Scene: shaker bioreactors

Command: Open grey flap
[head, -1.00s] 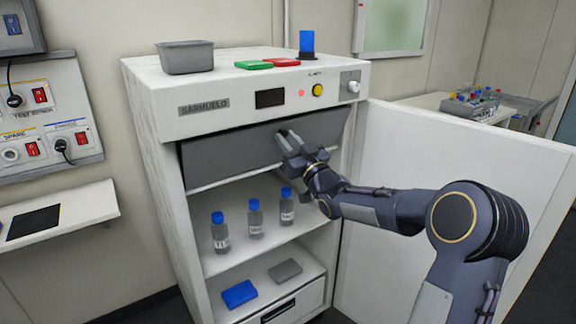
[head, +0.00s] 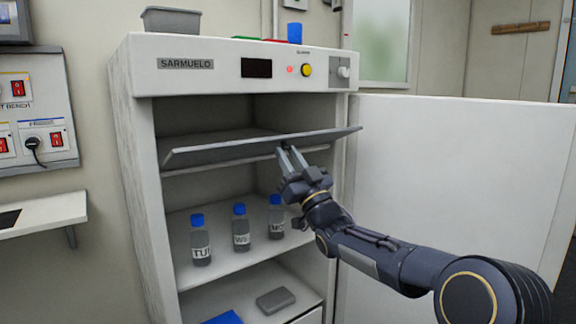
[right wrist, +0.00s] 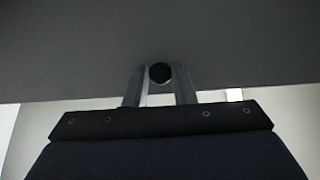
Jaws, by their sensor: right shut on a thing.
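The grey flap (head: 235,148) is swung up and outward at the top of the white cabinet and lies tilted, close to level. The compartment behind it shows open and dark. My right gripper (head: 291,155) is under the flap's underside, right of its middle, shut on a small dark knob. In the right wrist view the round black knob (right wrist: 160,72) sits between the two fingertips, with the grey flap (right wrist: 70,50) filling the upper picture. My left gripper is not in any view.
Several blue-capped bottles (head: 240,228) stand on the shelf below the flap. A blue box (head: 222,318) and a grey box (head: 275,300) lie lower. The cabinet door (head: 450,190) stands open to the right. A grey bin (head: 172,20) stands on top.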

